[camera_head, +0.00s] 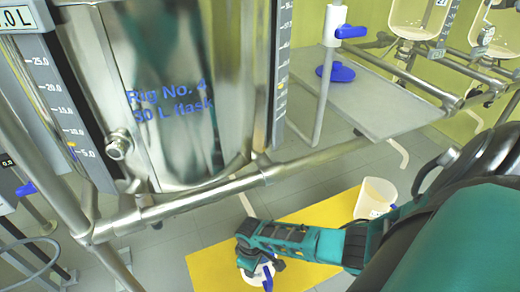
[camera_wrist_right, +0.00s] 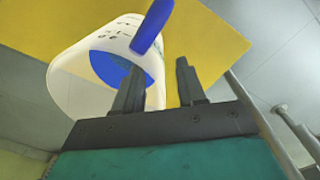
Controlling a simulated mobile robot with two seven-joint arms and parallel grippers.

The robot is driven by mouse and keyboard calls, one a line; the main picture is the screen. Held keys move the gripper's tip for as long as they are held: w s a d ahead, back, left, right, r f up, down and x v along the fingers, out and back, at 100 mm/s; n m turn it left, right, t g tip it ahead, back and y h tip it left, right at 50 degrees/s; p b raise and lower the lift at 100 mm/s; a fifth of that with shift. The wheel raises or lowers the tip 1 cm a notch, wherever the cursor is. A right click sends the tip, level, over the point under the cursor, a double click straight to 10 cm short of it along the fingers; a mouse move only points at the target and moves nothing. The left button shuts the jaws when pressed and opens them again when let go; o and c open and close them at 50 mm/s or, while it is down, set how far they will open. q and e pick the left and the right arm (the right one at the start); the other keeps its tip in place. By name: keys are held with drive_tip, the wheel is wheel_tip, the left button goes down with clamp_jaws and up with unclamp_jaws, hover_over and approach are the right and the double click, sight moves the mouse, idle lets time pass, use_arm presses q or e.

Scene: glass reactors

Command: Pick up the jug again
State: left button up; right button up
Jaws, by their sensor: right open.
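A white jug (camera_wrist_right: 75,82) with dark printed marks and a blue handle (camera_wrist_right: 152,28) is large in the right wrist view, over a yellow mat. Something blue (camera_wrist_right: 115,68) shows inside its outline; I cannot tell what it is. In the head view only a small part of this jug (camera_head: 257,270) shows under my right gripper (camera_head: 258,262). In the right wrist view my right gripper (camera_wrist_right: 160,82) is open, close to the jug's handle side. One finger overlaps the jug in the picture; I cannot tell whether they touch. My left gripper is not in view.
A second white vessel (camera_head: 377,194) stands near the right of the yellow mat (camera_head: 215,268). A steel frame rail (camera_head: 205,192) and the large Rig No. 4 flask (camera_head: 170,90) stand left of my right arm. A grey shelf (camera_head: 375,100) lies behind. Grey tiled floor surrounds the mat.

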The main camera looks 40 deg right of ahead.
drive_tip(key=f+b, duration=0.1)
drive_tip(key=f, duration=0.2)
drive_tip(key=shift+d+f+b, duration=0.1)
drive_tip(key=shift+d+b, duration=0.1)
drive_tip(key=shift+b, duration=0.1)
drive_tip(key=shift+f, duration=0.35)
clamp_jaws()
idle(0.7)
drive_tip(key=shift+w, duration=0.15)
